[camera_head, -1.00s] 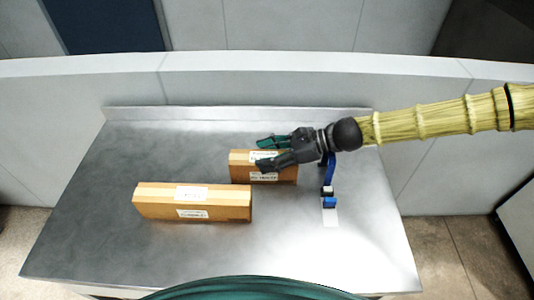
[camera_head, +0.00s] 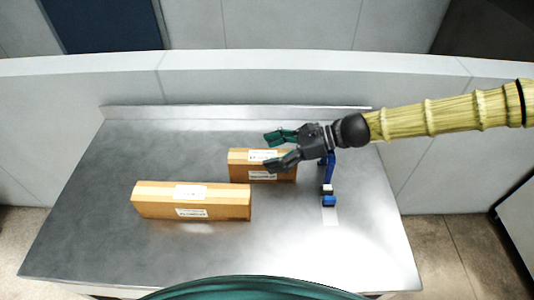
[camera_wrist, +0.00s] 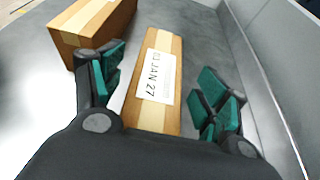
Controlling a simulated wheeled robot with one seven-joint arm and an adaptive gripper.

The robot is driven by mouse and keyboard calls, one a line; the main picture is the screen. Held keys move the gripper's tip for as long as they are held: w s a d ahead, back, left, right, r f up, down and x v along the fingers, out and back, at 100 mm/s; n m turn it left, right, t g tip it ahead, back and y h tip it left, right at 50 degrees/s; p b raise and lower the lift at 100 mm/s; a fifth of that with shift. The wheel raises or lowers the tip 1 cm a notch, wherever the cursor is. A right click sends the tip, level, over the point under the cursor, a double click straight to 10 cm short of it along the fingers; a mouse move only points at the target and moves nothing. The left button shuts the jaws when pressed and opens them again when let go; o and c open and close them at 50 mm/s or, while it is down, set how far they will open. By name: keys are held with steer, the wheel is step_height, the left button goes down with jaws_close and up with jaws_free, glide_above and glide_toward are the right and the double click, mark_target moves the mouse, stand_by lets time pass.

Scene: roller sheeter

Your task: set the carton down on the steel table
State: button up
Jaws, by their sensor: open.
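Two brown cartons stand on the steel table (camera_head: 310,265). The smaller carton (camera_head: 240,170) is toward the back middle and has white labels; in the wrist view the carton (camera_wrist: 147,113) lies between my fingers, with a label reading "JAN 27". The longer carton (camera_head: 155,204) is nearer the front left, and it also shows in the wrist view (camera_wrist: 70,42). My gripper (camera_head: 270,153) is open, with its green-padded fingers spread apart at the smaller carton's right part. In the wrist view my gripper (camera_wrist: 158,100) shows gaps beside the carton.
A blue and white device (camera_head: 329,190) stands on the table right of the smaller carton, partly behind my gripper. A low raised edge (camera_head: 180,113) runs along the table's back, before a pale wall (camera_head: 250,88). The table's front right is clear.

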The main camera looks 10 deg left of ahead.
steer(key=b+v, duration=0.1)
steer(key=v, duration=0.9)
